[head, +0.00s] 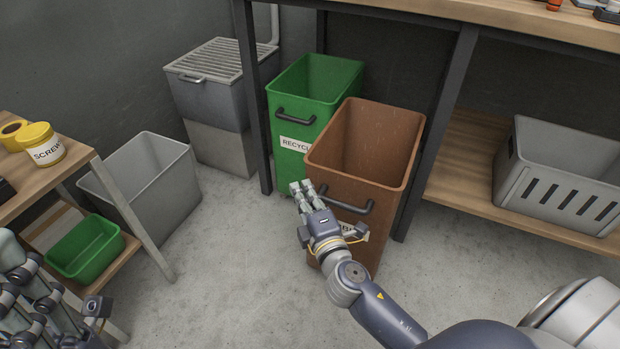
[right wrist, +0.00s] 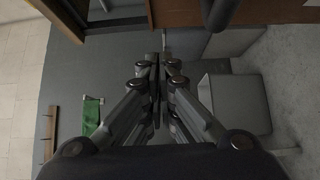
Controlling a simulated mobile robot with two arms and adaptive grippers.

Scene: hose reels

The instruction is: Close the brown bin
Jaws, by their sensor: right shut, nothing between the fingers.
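The brown bin (head: 352,188) stands upright under the workbench at the centre of the head view. It is open at the top, looks empty, and juts out farther than the green bin beside it. A dark bar handle (head: 345,207) is on its front. My right gripper (head: 302,188) is shut and empty at the bin's front left, near the handle's left end. I cannot tell whether it touches the bin. The right wrist view shows its closed fingers (right wrist: 157,72). My left gripper (head: 28,280) shows partly at the lower left edge; its fingers are unclear.
A green recycling bin (head: 285,118) stands left of the brown bin. A bench leg (head: 436,115) is close on its right. A grey slotted crate (head: 515,165) sits on the low shelf. A grey open bin (head: 160,195) stands at left. The floor between is clear.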

